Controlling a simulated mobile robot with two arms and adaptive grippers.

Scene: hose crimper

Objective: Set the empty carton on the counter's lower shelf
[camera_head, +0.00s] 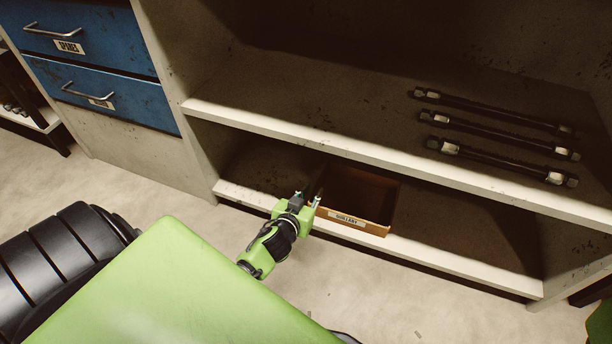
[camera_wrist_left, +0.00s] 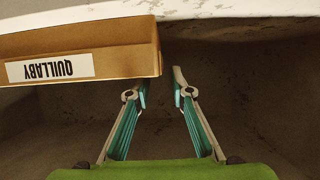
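The carton (camera_head: 352,200) is an open-topped brown box with a white label on its front. It sits on the counter's lower shelf (camera_head: 440,257), near the shelf's front edge, and its visible inside looks empty. In the left wrist view the carton (camera_wrist_left: 115,62) is at the upper left, its label reading QUILLABY upside down. My left gripper (camera_head: 308,198) is at the carton's left end in the head view. In the wrist view its fingers (camera_wrist_left: 161,88) are apart with nothing between them, one close to the carton's corner; I cannot tell whether they touch. My right gripper is not in view.
Several dark hoses with metal ends, one of them here (camera_head: 495,120), lie on the upper shelf (camera_head: 300,105), which overhangs the lower one. Blue drawers (camera_head: 100,90) stand at the left. The lower shelf is clear right of the carton.

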